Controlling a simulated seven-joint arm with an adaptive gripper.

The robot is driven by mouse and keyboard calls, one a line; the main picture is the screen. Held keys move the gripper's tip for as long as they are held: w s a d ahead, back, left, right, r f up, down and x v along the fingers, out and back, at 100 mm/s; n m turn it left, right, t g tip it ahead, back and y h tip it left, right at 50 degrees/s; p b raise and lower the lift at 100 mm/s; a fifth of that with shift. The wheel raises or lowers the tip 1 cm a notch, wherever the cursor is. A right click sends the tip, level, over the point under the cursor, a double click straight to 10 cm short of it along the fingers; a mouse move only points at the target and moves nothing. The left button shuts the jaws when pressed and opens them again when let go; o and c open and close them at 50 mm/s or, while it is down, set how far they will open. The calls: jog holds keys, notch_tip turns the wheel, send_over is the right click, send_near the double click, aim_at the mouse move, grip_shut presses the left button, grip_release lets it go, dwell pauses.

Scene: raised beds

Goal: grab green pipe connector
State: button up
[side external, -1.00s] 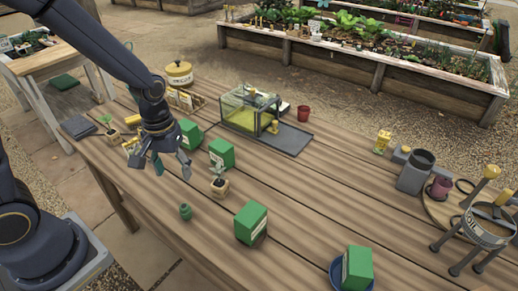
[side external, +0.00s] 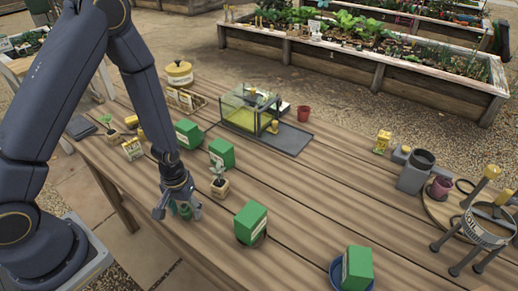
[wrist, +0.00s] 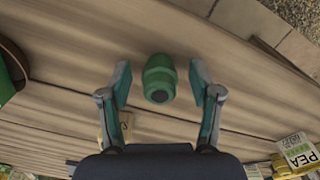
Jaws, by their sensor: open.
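The green pipe connector (wrist: 159,78) stands on the wooden table near its front edge. In the wrist view it sits between the two fingertips of my gripper (wrist: 160,85), with a gap on each side. In the side view my gripper (side external: 173,208) is low over the table, and the connector (side external: 185,211) shows partly behind a finger. My gripper is open and empty.
A small potted seedling (side external: 219,184) stands close to the right of my gripper. Several green boxes stand nearby, one (side external: 251,223) to the right and another (side external: 221,153) behind. A glass tank (side external: 247,108) stands farther back.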

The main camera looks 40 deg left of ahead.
jog(key=shift+f, duration=0.1)
jog(key=c, duration=1)
